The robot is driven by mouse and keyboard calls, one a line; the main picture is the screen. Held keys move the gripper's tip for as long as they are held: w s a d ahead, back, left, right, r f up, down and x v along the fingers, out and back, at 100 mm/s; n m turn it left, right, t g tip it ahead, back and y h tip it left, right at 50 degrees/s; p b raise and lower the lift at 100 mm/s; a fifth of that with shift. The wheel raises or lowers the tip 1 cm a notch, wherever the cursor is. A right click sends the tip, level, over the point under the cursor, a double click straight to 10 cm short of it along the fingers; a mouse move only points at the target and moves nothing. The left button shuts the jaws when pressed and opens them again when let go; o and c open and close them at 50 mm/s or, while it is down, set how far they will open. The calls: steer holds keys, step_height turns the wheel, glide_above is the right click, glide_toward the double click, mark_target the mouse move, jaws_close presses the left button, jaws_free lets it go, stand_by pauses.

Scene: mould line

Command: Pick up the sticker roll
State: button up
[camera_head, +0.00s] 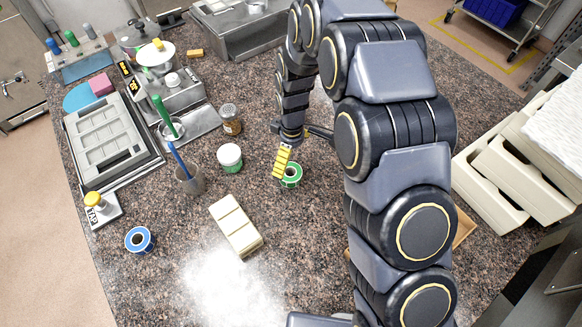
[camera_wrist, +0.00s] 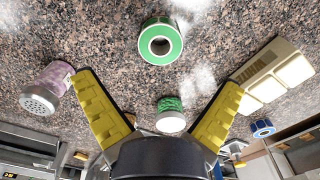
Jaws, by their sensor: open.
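A green roll with a white core (camera_head: 291,174) lies on the speckled counter, its round face up. It shows whole in the wrist view, near the top middle (camera_wrist: 161,42). My gripper (camera_head: 281,163) is just above and beside it in the head view, partly covering it.
A white-lidded green jar (camera_head: 230,158) and a metal-capped shaker (camera_head: 230,120) stand left of my gripper. A cream block (camera_head: 236,225) lies in front. A cup with a blue-handled tool (camera_head: 189,180) stands farther left. Bare counter lies between the cream block and green roll.

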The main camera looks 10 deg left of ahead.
mark_target(290, 174)
steer(key=shift+a+f, duration=0.2)
steer(key=shift+f, duration=0.25)
step_height(290, 174, down, 8)
steer(key=shift+a+r, duration=0.1)
steer(key=shift+r, duration=0.15)
steer(key=c, duration=1.2)
